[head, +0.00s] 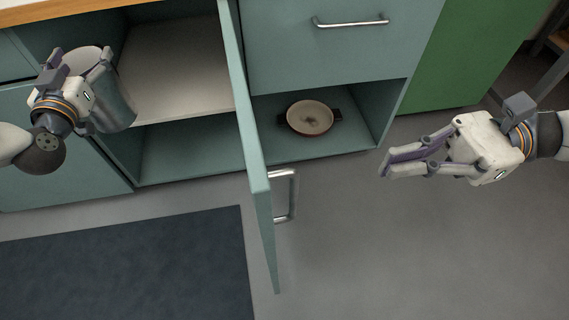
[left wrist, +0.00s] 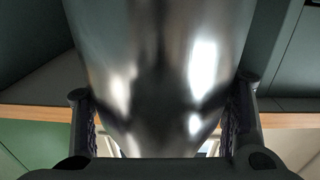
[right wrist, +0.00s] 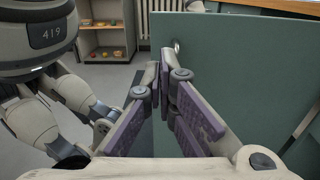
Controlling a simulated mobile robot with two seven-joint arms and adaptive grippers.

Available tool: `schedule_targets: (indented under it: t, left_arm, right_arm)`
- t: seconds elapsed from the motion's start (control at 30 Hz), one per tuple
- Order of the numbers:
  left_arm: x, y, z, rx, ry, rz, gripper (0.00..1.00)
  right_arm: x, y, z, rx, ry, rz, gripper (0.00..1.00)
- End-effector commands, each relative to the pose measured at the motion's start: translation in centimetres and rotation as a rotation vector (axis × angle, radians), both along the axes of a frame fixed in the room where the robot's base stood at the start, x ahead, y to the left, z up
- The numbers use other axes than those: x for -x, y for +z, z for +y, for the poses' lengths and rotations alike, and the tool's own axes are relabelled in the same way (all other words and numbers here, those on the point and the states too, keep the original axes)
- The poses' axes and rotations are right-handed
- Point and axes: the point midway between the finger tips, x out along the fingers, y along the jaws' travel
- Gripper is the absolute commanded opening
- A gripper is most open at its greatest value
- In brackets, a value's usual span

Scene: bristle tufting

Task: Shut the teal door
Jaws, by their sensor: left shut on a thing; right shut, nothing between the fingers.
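The teal door (head: 247,130) stands wide open, swung out from the cabinet over the floor. Its silver bar handle (head: 284,196) is on its right face in the head view. The door (right wrist: 240,70) also shows in the right wrist view, beyond the fingers. My right gripper (head: 387,168) is shut and empty, to the right of the door and apart from it in the head view. My left gripper (head: 83,60) is shut on a metal canister (head: 113,104), in front of the cabinet's left part. The canister (left wrist: 165,70) fills the middle of the left wrist view.
The open cabinet has a bare shelf (head: 175,65). A dark mat (head: 130,270) lies on the floor; the floor at right is clear.

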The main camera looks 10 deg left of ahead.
Motion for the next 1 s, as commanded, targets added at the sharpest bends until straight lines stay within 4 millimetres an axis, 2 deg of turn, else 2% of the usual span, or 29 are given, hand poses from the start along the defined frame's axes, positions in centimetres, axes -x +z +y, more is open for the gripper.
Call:
schedule_targets:
  t: [0.4, 0.6, 0.77, 1.0]
  left_arm:
    - [0.0, -0.4, -0.1, -0.001, -0.002, 0.000, 0.09]
    - [0.0, -0.8, -0.1, -0.001, -0.002, 0.003, 0.09]
    - [0.0, -0.9, -0.1, -0.002, -0.002, 0.005, 0.09]
    - [0.0, -0.9, -0.1, -0.002, -0.003, 0.005, 0.09]
  right_arm:
    - [3.2, -0.1, 8.3, 0.000, 0.005, 0.002, 0.00]
    - [4.3, -0.2, 11.3, 0.001, 0.005, 0.001, 0.00]
    - [4.7, -0.2, 12.4, 0.003, 0.002, 0.001, 0.00]
    - [4.7, -0.1, 12.5, 0.002, 0.002, 0.000, 0.00]
